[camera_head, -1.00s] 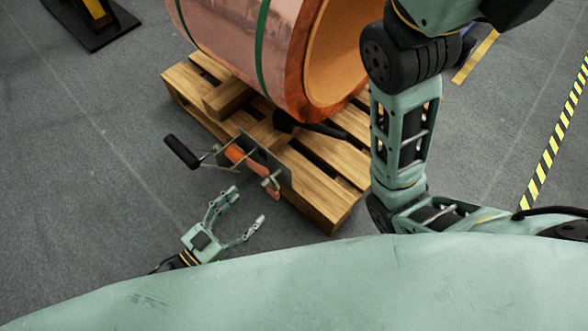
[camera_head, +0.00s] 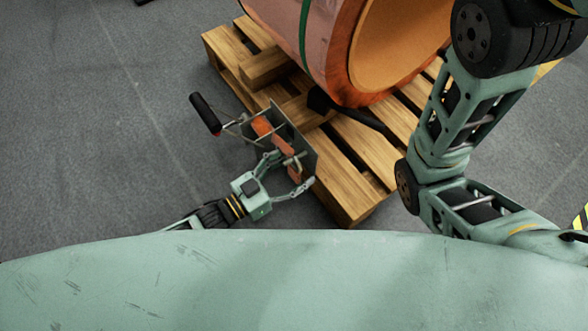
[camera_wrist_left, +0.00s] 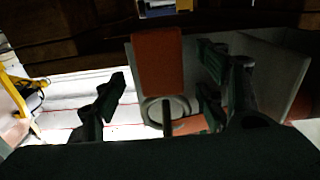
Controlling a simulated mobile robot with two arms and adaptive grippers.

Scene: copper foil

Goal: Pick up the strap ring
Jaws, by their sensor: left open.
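The strap ring appears to be the pale metal ring (camera_wrist_left: 165,108) at the end of an orange strap (camera_wrist_left: 158,62) in the left wrist view. In the head view the orange strap (camera_head: 262,126) runs through a grey metal bracket with a black-handled crank (camera_head: 205,112), at the pallet's near left edge. The ring is too small there to make out clearly. My left gripper (camera_head: 293,170) is open at the bracket's near side. In the left wrist view its two dark fingers (camera_wrist_left: 163,92) stand on either side of the ring, and I cannot tell whether they touch it.
A wooden pallet (camera_head: 352,180) carries a large copper foil roll (camera_head: 322,45) with a green band. My right arm comes down at the right, over the pallet's right side. The grey floor (camera_head: 90,140) at the left is clear.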

